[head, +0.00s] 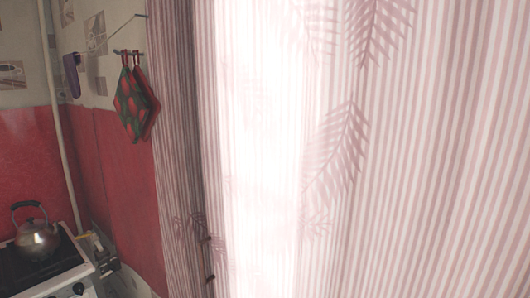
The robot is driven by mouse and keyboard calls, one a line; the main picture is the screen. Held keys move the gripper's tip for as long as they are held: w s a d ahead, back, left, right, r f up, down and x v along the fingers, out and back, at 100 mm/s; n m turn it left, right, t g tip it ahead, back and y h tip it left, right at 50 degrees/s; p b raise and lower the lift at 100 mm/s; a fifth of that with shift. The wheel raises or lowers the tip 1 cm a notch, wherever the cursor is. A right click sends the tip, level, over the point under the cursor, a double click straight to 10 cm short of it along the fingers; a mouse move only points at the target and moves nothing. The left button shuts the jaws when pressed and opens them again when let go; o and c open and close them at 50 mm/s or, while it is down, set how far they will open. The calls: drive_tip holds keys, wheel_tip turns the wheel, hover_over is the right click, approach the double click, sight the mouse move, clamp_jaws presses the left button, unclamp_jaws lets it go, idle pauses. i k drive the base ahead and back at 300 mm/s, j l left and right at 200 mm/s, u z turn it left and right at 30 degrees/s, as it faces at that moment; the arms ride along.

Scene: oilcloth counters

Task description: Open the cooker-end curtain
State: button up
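A striped pink-and-white curtain panel (178,150) hangs at the left side of the window, on the cooker's side, in narrow shaded folds. A wide striped curtain (420,150) with leaf shapes on it fills the right of the head view. Between them is a very bright band (255,130) with faint leaf shapes; I cannot tell whether it is backlit cloth or a gap. Two small dark pieces show at the left panel's lower right edge; I cannot tell what they are. The curtain tops and hems are out of frame. My gripper is not in view.
A cooker (75,270) with a metal kettle (37,238) on top stands at the lower left. A pale pipe (60,120) runs down the tiled wall.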

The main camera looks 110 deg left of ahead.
sight(349, 148)
drive_tip(key=u, duration=3.35)
drive_tip(key=i+u, duration=0.3)
drive_tip(key=u, duration=0.15)
drive_tip(key=i+l+u, duration=0.25)
drive_tip(key=u, duration=0.2)
